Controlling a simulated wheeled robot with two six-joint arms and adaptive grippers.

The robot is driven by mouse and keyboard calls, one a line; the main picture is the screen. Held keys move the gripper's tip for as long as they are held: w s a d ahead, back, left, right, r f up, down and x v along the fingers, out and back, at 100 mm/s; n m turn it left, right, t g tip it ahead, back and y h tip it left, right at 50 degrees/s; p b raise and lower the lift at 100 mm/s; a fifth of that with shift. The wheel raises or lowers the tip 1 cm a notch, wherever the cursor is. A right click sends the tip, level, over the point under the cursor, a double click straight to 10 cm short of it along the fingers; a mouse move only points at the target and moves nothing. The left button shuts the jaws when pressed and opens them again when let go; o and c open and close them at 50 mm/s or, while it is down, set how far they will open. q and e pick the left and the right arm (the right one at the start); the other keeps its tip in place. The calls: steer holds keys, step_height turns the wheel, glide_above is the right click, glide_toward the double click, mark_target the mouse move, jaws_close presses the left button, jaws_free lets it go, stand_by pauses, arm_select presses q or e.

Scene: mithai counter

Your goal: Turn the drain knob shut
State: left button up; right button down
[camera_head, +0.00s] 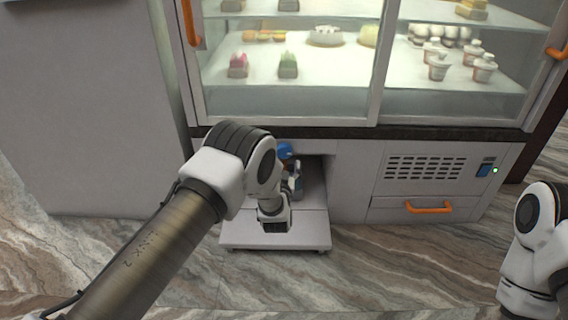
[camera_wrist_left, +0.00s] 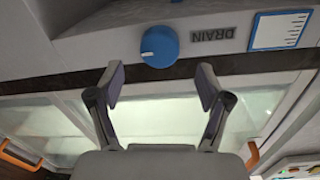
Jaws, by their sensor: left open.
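The blue round drain knob (camera_wrist_left: 159,46) is on a grey panel in the left wrist view, beside an upside-down "DRAIN" label (camera_wrist_left: 214,34). A short white mark shows near the left edge of its face. In the head view the knob (camera_head: 285,150) shows in the low recess of the counter, partly behind my left arm. My left gripper (camera_wrist_left: 161,82) is open and empty, its two fingertips spread wider than the knob and apart from it in the picture. In the head view the left gripper (camera_head: 295,179) is at the recess, partly hidden. My right arm shows at the right edge, its gripper out of view.
A white low platform (camera_head: 305,236) juts out below the recess. The glass sweets case stands above. The marble floor in front is clear.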

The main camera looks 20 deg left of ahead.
mark_target(284, 153)
arm_select(q)
steer(key=x, duration=0.1)
steer(key=b+x, duration=0.1)
steer(key=x, duration=0.1)
steer(key=b+x, duration=0.1)
steer(key=shift+w+a+f, duration=0.1)
steer(key=shift+w+f, duration=0.1)
steer(key=shift+f, duration=0.05)
steer(key=shift+w+r, duration=0.15)
steer(key=shift+w, duration=0.05)
steer(key=c, duration=1.2)
steer(key=shift+o, duration=0.2)
arm_select(e)
step_height(284, 153, down, 3)
steer(key=shift+r, duration=0.1)
